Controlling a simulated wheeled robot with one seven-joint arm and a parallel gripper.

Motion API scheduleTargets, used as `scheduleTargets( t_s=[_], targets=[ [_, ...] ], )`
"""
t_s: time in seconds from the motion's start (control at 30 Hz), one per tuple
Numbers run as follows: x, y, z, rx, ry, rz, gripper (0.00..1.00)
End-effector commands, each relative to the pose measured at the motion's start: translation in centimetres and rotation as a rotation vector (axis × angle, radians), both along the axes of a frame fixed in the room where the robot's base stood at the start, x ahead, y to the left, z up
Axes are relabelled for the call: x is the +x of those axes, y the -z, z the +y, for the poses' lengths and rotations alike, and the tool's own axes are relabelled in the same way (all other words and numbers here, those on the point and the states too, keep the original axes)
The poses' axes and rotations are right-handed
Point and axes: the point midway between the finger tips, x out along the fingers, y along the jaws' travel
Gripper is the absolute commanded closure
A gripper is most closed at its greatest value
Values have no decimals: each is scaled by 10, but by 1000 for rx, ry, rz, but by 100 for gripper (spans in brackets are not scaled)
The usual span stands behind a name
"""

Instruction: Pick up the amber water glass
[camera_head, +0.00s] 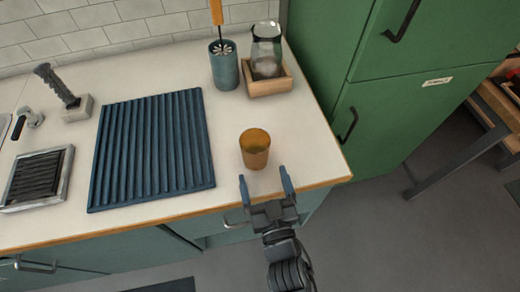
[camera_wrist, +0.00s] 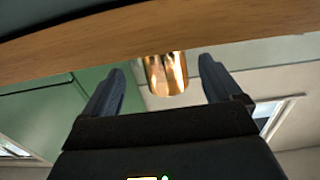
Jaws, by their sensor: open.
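The amber water glass (camera_head: 255,149) stands on the pale countertop near its front edge, right of the blue ribbed mat. My gripper (camera_head: 265,176) is open and empty, with its two blue-grey fingers pointing at the glass from the front edge side. A small gap seems to lie between the fingertips and the glass. In the wrist view the glass (camera_wrist: 166,74) shows between the two fingers of my gripper (camera_wrist: 160,75), partly hidden by the wooden counter edge.
The blue ribbed mat (camera_head: 152,148) lies left of the glass. Behind stand a blue-green cup holding an orange-handled brush (camera_head: 224,66) and a wooden tray (camera_head: 270,88) with a clear glass jar (camera_head: 266,50). A green fridge (camera_head: 400,90) is at right. The wooden counter edge (camera_wrist: 230,28) crosses the wrist view.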

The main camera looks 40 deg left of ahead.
Motion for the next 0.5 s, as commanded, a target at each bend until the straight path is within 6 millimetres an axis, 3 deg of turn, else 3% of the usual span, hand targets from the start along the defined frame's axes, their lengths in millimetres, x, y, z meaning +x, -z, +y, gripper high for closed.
scheduleTargets(
  t_s=[0.5],
  targets=[
    [38,-6,48,3,-5,-3,8]
  ],
)
